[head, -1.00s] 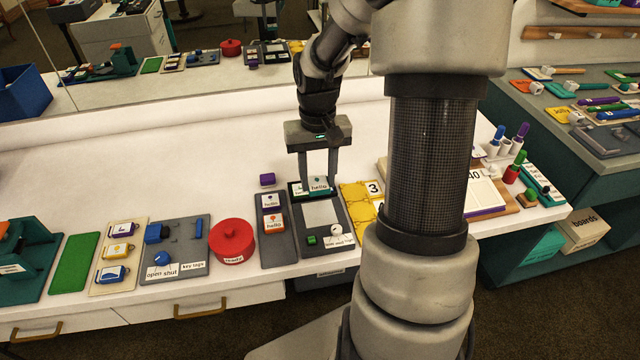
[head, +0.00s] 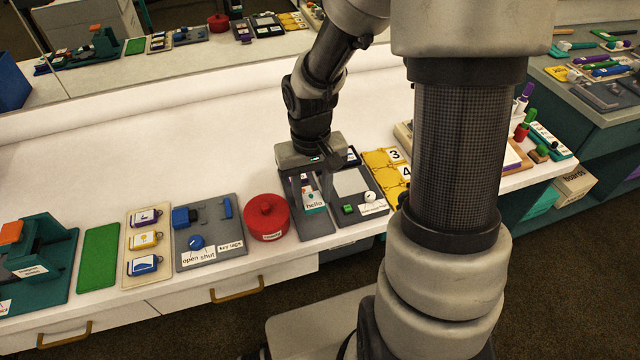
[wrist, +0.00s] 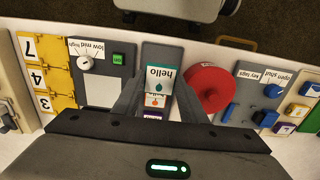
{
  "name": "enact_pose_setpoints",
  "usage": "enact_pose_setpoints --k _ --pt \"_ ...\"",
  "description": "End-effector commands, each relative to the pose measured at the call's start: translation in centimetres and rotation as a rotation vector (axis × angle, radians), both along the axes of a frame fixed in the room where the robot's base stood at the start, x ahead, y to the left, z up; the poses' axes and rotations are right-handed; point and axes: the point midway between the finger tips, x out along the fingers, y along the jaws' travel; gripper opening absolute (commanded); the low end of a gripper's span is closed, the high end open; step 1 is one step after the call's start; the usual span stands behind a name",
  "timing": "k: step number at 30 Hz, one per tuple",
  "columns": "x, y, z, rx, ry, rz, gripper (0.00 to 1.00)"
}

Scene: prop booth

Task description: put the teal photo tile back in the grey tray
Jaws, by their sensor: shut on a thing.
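My gripper (head: 308,200) is shut on the teal photo tile (head: 314,203), a small white card with "hello" and a teal edge. The tile is over the grey tray (head: 318,229), between the fingers. In the wrist view the tile (wrist: 160,80) looks larger than the orange tile (wrist: 155,100) and the purple tile (wrist: 152,115) behind it, so it appears raised above the tray (wrist: 163,52). I cannot tell whether it touches the tray. In the head view my fingers partly cover the other tiles.
A red round pot (head: 266,218) stands close left of the tray. A dark board with a pale pad and white knob (head: 370,196) lies close on the right, with yellow number cards (head: 388,165) beyond. Open white tabletop lies behind.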

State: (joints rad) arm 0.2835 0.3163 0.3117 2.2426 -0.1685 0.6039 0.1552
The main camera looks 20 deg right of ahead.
Motion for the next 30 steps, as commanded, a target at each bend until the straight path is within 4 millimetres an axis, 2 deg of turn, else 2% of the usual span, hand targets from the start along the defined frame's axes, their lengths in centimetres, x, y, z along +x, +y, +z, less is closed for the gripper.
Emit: enact_pose_setpoints --k 8,22,30 --pt "-0.1 0.1 -1.1 0.0 0.0 0.003 0.17" --pt "-0.1 0.1 -5.4 0.0 0.0 0.004 0.17" --pt "-0.1 0.1 -6.0 0.0 0.0 0.003 0.17"
